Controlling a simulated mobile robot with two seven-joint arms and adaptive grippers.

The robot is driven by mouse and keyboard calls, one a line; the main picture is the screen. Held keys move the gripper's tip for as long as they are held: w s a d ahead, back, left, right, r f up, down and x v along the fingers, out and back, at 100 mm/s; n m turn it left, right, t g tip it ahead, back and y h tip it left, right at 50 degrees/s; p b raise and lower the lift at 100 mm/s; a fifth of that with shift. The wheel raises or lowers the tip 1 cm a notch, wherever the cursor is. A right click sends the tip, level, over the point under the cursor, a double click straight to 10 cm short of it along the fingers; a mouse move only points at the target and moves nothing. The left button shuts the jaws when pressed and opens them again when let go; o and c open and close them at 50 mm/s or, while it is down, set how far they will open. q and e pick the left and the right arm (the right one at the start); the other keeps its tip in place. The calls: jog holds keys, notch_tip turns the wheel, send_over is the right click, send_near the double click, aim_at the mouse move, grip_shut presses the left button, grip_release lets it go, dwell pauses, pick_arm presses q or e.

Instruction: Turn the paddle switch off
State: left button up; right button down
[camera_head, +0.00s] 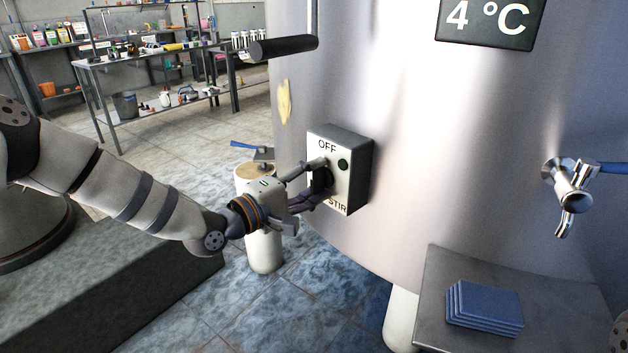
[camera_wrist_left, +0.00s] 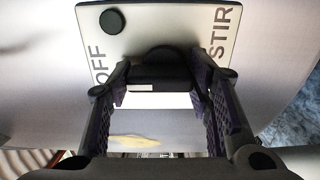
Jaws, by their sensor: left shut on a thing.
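The switch box (camera_head: 357,166) is mounted on the side of the large steel tank (camera_head: 400,130). Its pale face reads OFF at the top and STIR at the bottom, with a round dark button (camera_head: 343,164) on the right. My left gripper (camera_head: 319,178) is at the box face, closed on the dark paddle switch. In the left wrist view, the black paddle (camera_wrist_left: 158,75) sits between the two fingers, with OFF on the left and STIR on the right. The fingers hide part of the paddle in the head view, so its exact tilt is unclear.
A black horizontal bar (camera_head: 283,47) juts out above the box. A metal tap (camera_head: 571,190) with a blue lever is on the tank at right. Blue pads (camera_head: 485,306) lie stacked on a grey stand (camera_head: 445,275). A white post (camera_head: 264,250) stands below my left gripper.

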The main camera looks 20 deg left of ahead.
pick_arm(q)
jog(key=o, duration=1.2)
jog(key=shift+c, duration=0.2)
jog(key=v, duration=1.2)
